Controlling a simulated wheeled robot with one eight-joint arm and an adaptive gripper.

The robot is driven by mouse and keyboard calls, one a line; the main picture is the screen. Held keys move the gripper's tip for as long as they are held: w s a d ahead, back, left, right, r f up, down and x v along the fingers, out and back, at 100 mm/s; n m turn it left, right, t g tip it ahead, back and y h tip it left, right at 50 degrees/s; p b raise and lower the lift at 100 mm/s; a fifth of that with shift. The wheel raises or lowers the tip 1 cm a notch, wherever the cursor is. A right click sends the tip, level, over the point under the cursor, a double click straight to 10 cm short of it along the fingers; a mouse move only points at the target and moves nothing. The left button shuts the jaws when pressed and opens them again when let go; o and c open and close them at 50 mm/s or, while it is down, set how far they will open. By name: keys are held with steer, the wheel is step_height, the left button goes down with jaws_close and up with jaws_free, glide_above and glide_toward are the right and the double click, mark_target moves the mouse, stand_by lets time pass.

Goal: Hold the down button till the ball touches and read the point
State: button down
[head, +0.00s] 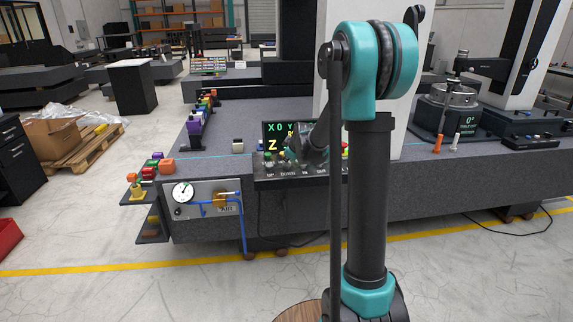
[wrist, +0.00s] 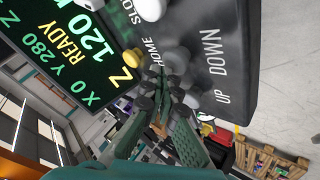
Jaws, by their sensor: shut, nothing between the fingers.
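The control panel (head: 300,171) stands at the bed's front edge, with a black display (head: 270,130) behind it. In the wrist view the panel (wrist: 234,35) shows UP, DOWN, HOME and SLOW labels. A grey, blurred button (wrist: 178,57) lies beside the DOWN label. My gripper (wrist: 163,88) is shut and empty, its tips close to this button; I cannot tell whether they touch it. In the head view my gripper (head: 288,153) is over the panel's left part. The display (wrist: 62,45) reads X 0, Y 280, READY and Z 120, cut at the edge. The ball is not visible.
A yellow knob (wrist: 133,57) sits by HOME, and a white button (wrist: 150,8) is nearby. A gauge board (head: 205,198) with a blue hose hangs left of the panel. My arm hides part of the machine behind.

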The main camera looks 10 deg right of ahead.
mark_target(287, 164)
steer(key=shift+r, duration=0.55)
steer(key=shift+r, duration=2.55)
steer(key=s+d+f+m+g, duration=0.1)
steer(key=s+f+m, duration=0.2)
steer(key=s, duration=1)
steer(key=s+d+f+m+g+h, duration=0.1)
steer(key=s+f+m, duration=0.3)
steer(key=s, duration=1)
steer(key=s+d+f+m+g+h, duration=0.1)
steer(key=s+f+m, duration=0.3)
steer(key=s+f, duration=0.4)
steer(key=s+d+g, duration=0.1)
steer(key=s, duration=0.5)
steer(key=shift+g, duration=0.4)
